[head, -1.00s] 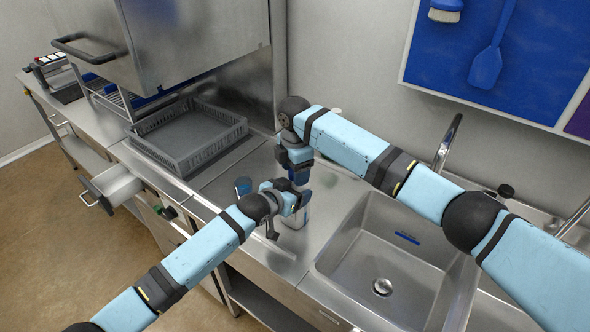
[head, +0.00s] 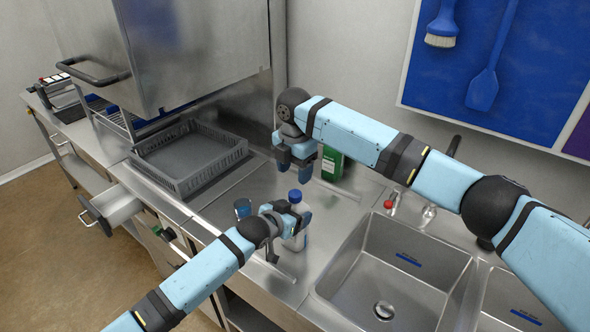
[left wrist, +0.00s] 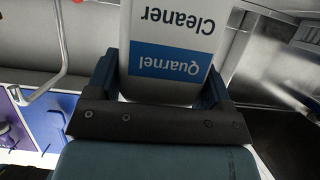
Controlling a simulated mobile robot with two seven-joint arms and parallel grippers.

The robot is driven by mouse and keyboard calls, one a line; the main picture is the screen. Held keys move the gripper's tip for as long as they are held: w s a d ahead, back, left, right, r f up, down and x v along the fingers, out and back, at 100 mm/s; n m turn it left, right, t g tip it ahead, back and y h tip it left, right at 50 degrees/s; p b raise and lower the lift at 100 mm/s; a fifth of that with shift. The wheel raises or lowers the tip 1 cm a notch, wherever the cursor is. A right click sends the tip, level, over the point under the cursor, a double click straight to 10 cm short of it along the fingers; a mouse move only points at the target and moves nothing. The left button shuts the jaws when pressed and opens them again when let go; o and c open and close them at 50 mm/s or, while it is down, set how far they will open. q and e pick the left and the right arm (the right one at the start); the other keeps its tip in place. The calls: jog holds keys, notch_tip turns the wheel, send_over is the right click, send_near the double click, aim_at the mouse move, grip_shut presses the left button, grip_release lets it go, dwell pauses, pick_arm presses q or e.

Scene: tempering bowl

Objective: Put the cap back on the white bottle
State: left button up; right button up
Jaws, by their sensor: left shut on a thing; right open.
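The white bottle (head: 301,237) stands upright on the steel counter, with a blue cap (head: 295,196) on its top. Whether the cap is screwed tight I cannot tell. My left gripper (head: 297,217) is shut around the bottle's body from the left. In the left wrist view the bottle (left wrist: 175,25) shows its "Quarnel Cleaner" label upside down between the two fingers (left wrist: 160,85); its cap is out of that view. My right gripper (head: 295,169) is open and empty, pointing down above and slightly behind the cap, apart from it.
A blue cup (head: 242,208) stands left of the bottle. A green container (head: 332,163) is behind my right gripper. The sink (head: 395,260) with its taps lies to the right. A grey rack (head: 188,155) sits at the left, by an open drawer (head: 112,205).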

aim_at(295, 193)
jog(key=shift+r+n, duration=0.35)
jog(key=shift+n, duration=0.25)
jog(key=shift+f, duration=4.05)
jog(key=c, duration=1)
jog(key=shift+o, duration=0.2)
jog(key=shift+s+m, duration=0.1)
jog(key=shift+m, duration=1.1)
jog(key=m, duration=0.4)
